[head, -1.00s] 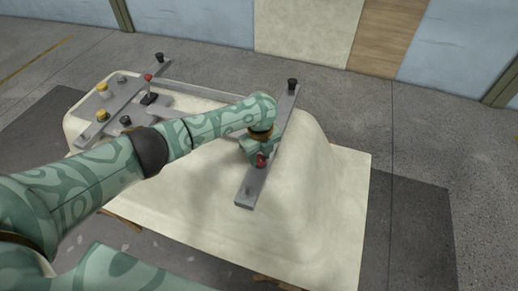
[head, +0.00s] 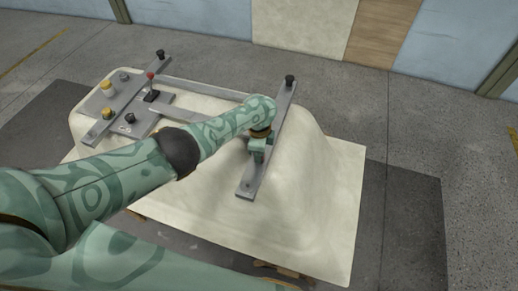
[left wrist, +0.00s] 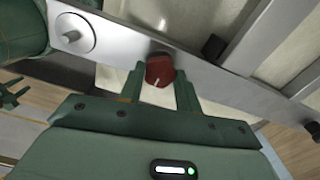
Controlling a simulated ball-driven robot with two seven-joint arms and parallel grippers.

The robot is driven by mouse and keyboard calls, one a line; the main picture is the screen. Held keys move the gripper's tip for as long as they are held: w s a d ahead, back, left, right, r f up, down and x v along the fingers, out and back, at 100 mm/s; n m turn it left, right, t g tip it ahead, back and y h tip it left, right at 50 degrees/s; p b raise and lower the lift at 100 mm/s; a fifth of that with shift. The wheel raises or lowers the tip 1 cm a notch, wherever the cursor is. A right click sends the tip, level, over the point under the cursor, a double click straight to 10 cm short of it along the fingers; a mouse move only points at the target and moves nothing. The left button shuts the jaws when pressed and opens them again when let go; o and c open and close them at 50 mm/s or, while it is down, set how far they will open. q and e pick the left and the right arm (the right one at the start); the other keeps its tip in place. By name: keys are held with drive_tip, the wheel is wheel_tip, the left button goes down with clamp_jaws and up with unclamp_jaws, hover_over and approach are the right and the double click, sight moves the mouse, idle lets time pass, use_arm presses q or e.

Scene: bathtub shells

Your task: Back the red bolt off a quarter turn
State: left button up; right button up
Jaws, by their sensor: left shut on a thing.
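The red bolt (left wrist: 160,70) sits on a grey metal bar (left wrist: 205,65) in the left wrist view, with a short white mark on its head. My left gripper (left wrist: 161,84) is shut on it, one finger on each side. In the head view the left gripper (head: 257,152) points down at the near part of the same bar (head: 281,108), which lies across the cream tub shell (head: 325,200). The gripper hides the red bolt there.
A second bar with a plate (head: 150,119) carries yellow knobs (head: 107,88), black knobs and a red-topped lever (head: 151,78) at the left of the shell. A black knob (head: 290,80) stands on the far end of the held bar. Grey floor (head: 420,130) is clear at right.

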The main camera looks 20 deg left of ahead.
use_arm(q)
drive_tip(key=shift+n, duration=0.5)
drive_tip(key=o, duration=1)
drive_tip(key=shift+c, duration=0.2)
wheel_tip(320, 180, up, 16)
drive_tip(key=p, duration=1)
drive_tip(key=shift+r, duration=0.15)
